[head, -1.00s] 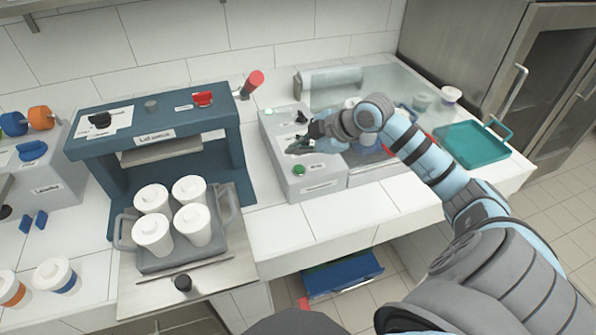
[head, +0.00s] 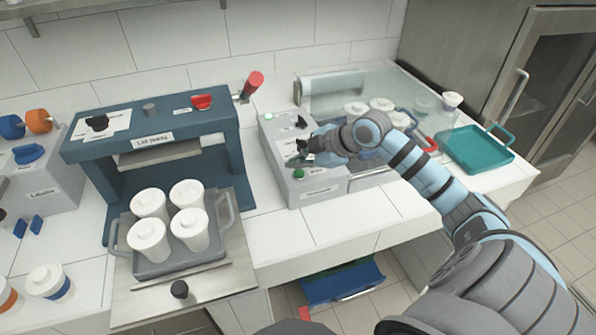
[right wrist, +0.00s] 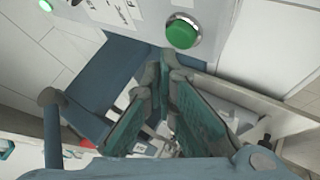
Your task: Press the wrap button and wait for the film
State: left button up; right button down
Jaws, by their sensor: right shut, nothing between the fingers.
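The wrap button is probably the green button (head: 299,174) at the near end of the grey control box (head: 325,190); its label is too small to read. It also shows in the right wrist view (right wrist: 181,31), just beyond my fingertips. My right gripper (head: 296,159) is shut and empty, low over the box beside the button. In the right wrist view its fingertips (right wrist: 167,60) point toward the button with a small gap in the picture; I see no contact. Several white cups (head: 381,104) stand under the clear cover to the right of the box. My left gripper is out of view.
A film roll (head: 335,85) lies behind the cover. A teal tray (head: 477,148) and a lone cup (head: 452,99) are at the right. The blue lid press (head: 150,130) and a grey tray (head: 182,262) of lidded cups stand left. The counter's front strip is clear.

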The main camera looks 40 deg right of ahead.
aim_at(298, 174)
jog(key=shift+f, duration=0.1)
dwell(0.5)
jog(key=shift+f, duration=0.35)
jog(key=shift+f, duration=0.3)
dwell(0.4)
jog(key=shift+r+p, duration=0.75)
jog(key=shift+r, duration=0.05)
jog(key=shift+f, duration=0.1)
notch_tip(298, 174, up, 6)
jog(key=p, duration=0.6)
